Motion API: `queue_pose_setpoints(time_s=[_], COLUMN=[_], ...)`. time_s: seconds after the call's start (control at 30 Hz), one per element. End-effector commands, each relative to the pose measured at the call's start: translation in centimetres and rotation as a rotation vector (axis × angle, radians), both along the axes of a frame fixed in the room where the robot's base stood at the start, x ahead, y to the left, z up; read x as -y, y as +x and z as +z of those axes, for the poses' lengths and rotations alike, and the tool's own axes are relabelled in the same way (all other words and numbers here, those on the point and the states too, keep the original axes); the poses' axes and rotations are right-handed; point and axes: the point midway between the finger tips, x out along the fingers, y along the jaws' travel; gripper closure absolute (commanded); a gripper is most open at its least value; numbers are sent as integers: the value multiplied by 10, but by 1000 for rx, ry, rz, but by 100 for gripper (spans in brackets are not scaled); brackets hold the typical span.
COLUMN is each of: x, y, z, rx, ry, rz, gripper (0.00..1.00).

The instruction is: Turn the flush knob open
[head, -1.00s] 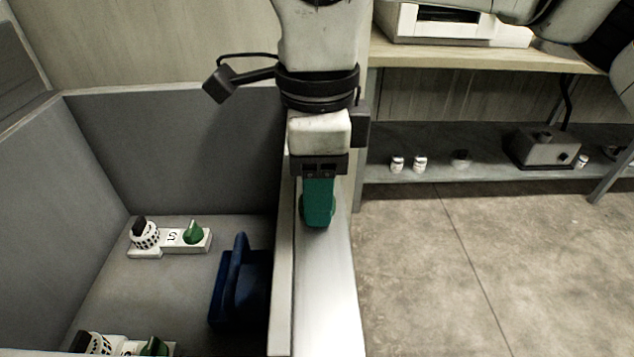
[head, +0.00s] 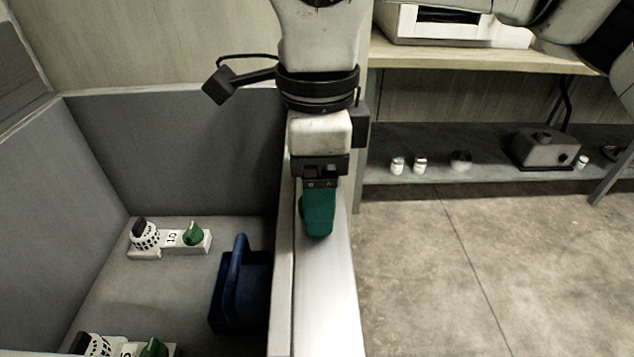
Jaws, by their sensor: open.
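My gripper (head: 317,222) points down over the pale ledge (head: 325,290) right of the grey-walled bay. Its teal fingers overlap in this view, so the gap between them is hidden. Whether they touch anything on the ledge cannot be told, and no knob shows clearly beneath them. A white unit in the bay carries a green knob (head: 194,233), a label (head: 172,238) reading 10, and a white slotted dial with a black top (head: 146,234). A second such unit, cut off at the bottom edge, has another green knob (head: 154,347). My gripper is apart from both units.
A dark blue handled holder (head: 240,290) stands in the bay against the ledge wall. Grey walls (head: 180,150) enclose the bay. At right, a shelf (head: 400,175) holds small white jars (head: 397,166) and a grey box (head: 543,150). The floor (head: 450,270) is clear.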

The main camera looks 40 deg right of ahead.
Motion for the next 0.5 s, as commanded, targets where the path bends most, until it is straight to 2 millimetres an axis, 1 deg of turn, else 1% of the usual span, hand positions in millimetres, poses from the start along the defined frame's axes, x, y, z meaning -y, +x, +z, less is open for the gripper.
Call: queue_pose_setpoints(time_s=[0.07,0.17,0.5], x=[0,0,0], y=[0,0,1], z=[4,16,80], rx=[1,1,2], ry=[-1,0,0], rz=[-1,-1,-1], gripper=[28,28,28])
